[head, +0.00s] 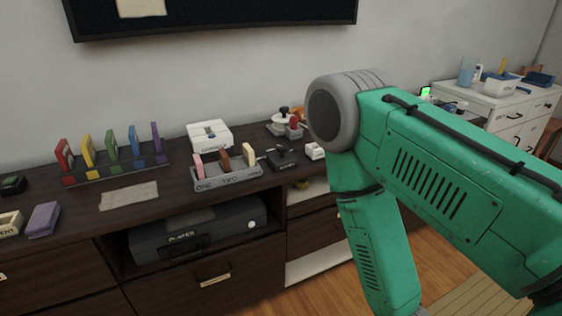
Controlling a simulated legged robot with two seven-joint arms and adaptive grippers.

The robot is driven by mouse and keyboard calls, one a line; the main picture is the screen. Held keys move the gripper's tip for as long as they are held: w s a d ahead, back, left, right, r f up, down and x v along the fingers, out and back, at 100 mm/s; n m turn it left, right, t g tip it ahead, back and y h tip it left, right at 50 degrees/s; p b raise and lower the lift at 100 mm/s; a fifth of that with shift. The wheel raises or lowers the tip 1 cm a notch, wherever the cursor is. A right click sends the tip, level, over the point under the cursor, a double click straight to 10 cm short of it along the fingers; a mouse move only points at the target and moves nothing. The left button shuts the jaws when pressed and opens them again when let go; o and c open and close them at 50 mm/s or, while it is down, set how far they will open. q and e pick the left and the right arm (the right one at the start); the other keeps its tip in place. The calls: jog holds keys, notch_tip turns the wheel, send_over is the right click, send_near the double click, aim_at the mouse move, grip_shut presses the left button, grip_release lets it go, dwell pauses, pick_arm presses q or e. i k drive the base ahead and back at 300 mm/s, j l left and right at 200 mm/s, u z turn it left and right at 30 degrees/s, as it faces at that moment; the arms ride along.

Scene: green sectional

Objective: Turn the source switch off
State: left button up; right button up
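No item carries a readable "source" label, so I cannot tell for sure which one is the source switch. A small black box with a lever-like top (283,161) sits on the dark cabinet, right of the grey "ONE TWO" rack. A small white block (315,151) sits just right of it, close to my arm. A grey unit with a red knob (294,128) stands behind them. My green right arm fills the right side, in front of the cabinet's right part. Its gripper is out of the frame. My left arm and gripper are not in view.
A white drawer unit (510,115) stands at far right.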

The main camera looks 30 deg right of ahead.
aim_at(281, 149)
jog(key=i+l, duration=0.15)
jog(key=l, duration=0.3)
jog(key=i+l+z, duration=0.15)
jog(key=l, duration=0.25)
jog(key=i+l, duration=0.1)
jog(key=l, duration=0.3)
jog(key=i+l+z, duration=0.1)
jog(key=l, duration=0.35)
jog(key=i, duration=0.05)
